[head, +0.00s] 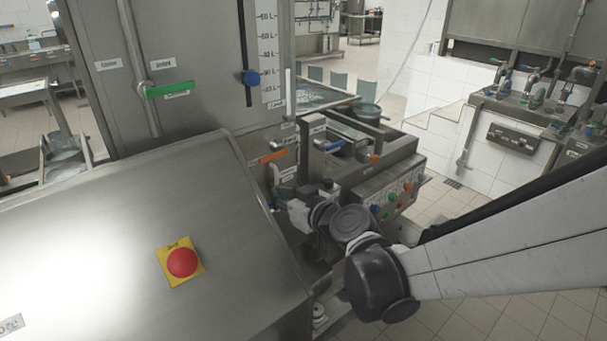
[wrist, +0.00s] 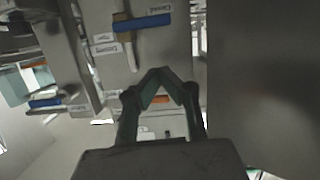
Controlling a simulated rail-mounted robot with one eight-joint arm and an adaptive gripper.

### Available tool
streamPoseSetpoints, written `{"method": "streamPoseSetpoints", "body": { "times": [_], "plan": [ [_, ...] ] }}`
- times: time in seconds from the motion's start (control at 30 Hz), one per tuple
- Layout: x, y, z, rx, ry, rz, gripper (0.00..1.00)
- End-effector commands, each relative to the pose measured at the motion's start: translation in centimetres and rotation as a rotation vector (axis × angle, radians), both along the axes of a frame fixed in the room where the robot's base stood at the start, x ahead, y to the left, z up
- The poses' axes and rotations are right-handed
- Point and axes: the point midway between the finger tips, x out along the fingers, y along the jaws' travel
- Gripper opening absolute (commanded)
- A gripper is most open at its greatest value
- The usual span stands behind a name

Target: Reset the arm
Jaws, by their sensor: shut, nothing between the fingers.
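My gripper (wrist: 157,72) shows in the wrist view with its two dark fingers meeting at the tips, shut and empty. A blue handle (wrist: 142,22) with small labels is beyond the fingertips in that view, apart from them. My arm enters the head view from the right and reaches to the filler machine's side, near an orange handle (head: 268,157). The fingers cannot be made out clearly in the head view.
The machine's steel cover (head: 110,235) with a red stop button (head: 182,263) fills the lower left. A green handle (head: 170,89) and blue knob (head: 251,78) are on the upright panel. A coloured button panel (head: 392,200) stands just beyond my wrist. Tiled floor lies right.

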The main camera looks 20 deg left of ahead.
Motion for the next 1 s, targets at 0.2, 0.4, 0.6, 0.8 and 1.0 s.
{"method": "streamPoseSetpoints", "body": {
  "times": [0.2, 0.4, 0.6, 0.8, 1.0],
  "plan": [
    [-1.7, -2.8, 0.8, 0.001, 0.000, -0.002, 0.00],
    [-2.6, -4.2, 1.3, 0.001, 0.000, -0.001, 0.00],
    [-2.7, -5.8, 1.8, -0.012, 0.018, -0.017, 0.00],
    [-2.8, -11.0, 2.7, -0.072, 0.102, -0.093, 0.00],
    [-3.8, -17.6, 3.2, -0.141, 0.215, -0.208, 0.00]
  ]
}}
